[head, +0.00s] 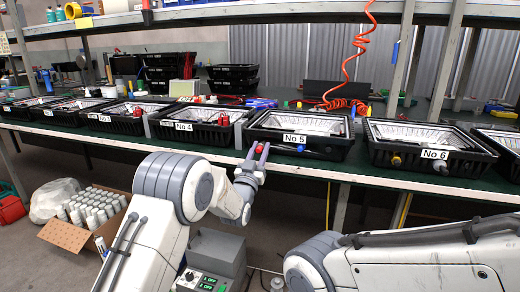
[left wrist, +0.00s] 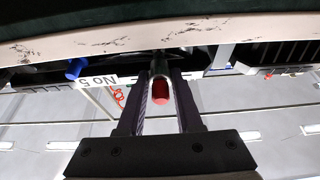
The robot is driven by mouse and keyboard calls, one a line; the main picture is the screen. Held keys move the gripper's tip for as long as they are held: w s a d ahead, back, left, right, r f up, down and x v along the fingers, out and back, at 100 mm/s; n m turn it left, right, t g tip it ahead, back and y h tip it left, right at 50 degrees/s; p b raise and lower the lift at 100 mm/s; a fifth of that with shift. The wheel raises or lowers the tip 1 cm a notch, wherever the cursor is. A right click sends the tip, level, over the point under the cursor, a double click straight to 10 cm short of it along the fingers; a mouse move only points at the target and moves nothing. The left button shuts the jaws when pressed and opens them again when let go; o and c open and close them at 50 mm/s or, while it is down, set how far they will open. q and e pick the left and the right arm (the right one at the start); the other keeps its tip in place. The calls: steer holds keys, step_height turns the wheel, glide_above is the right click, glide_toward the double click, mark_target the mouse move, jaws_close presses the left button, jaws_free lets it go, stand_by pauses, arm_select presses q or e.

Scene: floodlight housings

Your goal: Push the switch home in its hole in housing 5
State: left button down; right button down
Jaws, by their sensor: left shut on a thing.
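Housing 5 (head: 325,150) is a black floodlight housing with a "No 5" label, on the green bench. In the left wrist view its label (left wrist: 102,81) shows upside down. The switch (left wrist: 160,92) has a red end and a grey part pointing at the housing's front. It sits between the two fingers of my left gripper (head: 257,157), which is shut on it at the left part of housing 5's front wall. The hole is hidden, and I cannot tell how deep the switch sits. My right gripper is out of view.
A blue fitting (head: 300,148) sticks out of housing 5's front, right of my gripper. Housing 4 (head: 200,133) stands left and housing 6 (head: 425,160) right. The pale bench edge (head: 330,173) runs just below. A box of white cylinders (head: 88,215) is on the floor.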

arm_select(q)
steer(key=shift+w+d+b, duration=0.15)
steer(key=shift+w+d, duration=0.05)
steer(key=shift+w, duration=0.35)
steer(key=shift+w+d+b, duration=0.15)
steer(key=shift+w, duration=0.35)
stand_by(0.9)
steer(key=c, duration=0.5)
jaws_free()
steer(key=s+d+f+m+g+y, duration=0.1)
steer(key=s+f+g, duration=0.25)
steer(key=s, duration=0.55)
steer(key=s+d+f+g+p, duration=0.1)
steer(key=s+f+g, duration=0.2)
steer(key=s+g, duration=0.35)
steer(key=s+d+f+m+g+y, duration=0.1)
steer(key=s+f+g, duration=0.15)
steer(key=s, duration=0.75)
steer(key=s+a+f+m+g+y, duration=0.1)
steer(key=s+a+g, duration=0.2)
steer(key=s, duration=0.6)
steer(key=s+a+f+g+y, duration=0.1)
steer(key=s+a+g+y, duration=0.15)
steer(key=s, duration=0.75)
steer(key=s+a+f+m+g+y, duration=0.1)
steer(key=s+a+f+g, duration=0.2)
steer(key=s, duration=0.6)
step_height(320, 180, up, 36)
steer(key=p, duration=3.5)
steer(key=shift+a, duration=0.4)
